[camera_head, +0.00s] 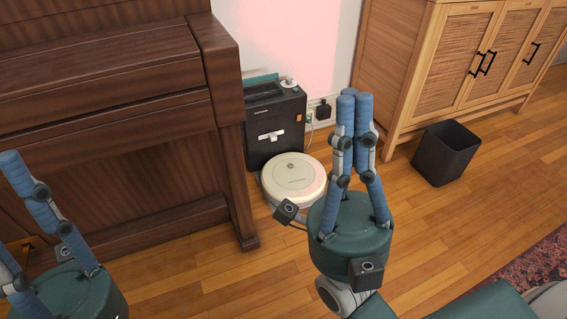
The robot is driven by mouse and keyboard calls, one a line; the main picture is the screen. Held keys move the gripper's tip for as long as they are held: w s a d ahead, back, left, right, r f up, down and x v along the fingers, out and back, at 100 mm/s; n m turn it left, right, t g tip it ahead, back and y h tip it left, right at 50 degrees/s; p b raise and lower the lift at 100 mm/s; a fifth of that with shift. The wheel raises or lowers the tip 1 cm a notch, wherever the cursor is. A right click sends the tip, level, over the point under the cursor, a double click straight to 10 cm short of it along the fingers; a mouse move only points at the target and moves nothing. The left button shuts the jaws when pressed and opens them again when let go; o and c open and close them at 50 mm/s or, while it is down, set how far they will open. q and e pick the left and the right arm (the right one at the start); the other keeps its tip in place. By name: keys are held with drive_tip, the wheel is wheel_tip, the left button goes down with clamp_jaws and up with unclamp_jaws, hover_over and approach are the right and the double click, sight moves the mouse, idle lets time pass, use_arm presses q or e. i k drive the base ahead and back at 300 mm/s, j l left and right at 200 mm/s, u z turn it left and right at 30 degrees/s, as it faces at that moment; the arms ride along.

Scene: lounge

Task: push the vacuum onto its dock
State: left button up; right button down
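The vacuum (293,180) is a round, cream, flat disc on the wood floor, between the piano's right end and my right gripper. A dark box-shaped unit (286,144), which looks like the dock, stands just behind it against the wall. The vacuum lies close to its front; I cannot tell whether they touch. My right gripper (354,98) is right of the vacuum and nearer me, its blue fingers pointing away with tips together, holding nothing visible. My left gripper (12,165) is at the lower left, partly cut off, far from the vacuum; its finger opening is unclear.
A brown wooden piano (130,120) fills the left, its front leg close to the vacuum. A wooden cabinet (455,60) stands at the back right, with a black bin (446,153) before it. A patterned rug (520,270) lies at the lower right. Floor between is clear.

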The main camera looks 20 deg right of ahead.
sight(303, 184)
drive_tip(key=i+l+u, duration=0.15)
drive_tip(key=l, duration=0.15)
drive_tip(key=i+l+u, duration=0.1)
drive_tip(key=l, duration=0.25)
drive_tip(key=i+l+u, duration=0.15)
drive_tip(key=l, duration=0.15)
drive_tip(key=i+l+u, duration=0.15)
drive_tip(key=l, duration=0.2)
drive_tip(key=l+u, duration=0.15)
drive_tip(key=l, duration=0.2)
drive_tip(key=i+l, duration=0.1)
drive_tip(key=l, duration=0.3)
drive_tip(key=i+l, duration=0.15)
drive_tip(key=l, duration=0.3)
drive_tip(key=i+l, duration=0.1)
drive_tip(key=l, duration=0.3)
drive_tip(key=i+l, duration=0.1)
drive_tip(key=l, duration=0.35)
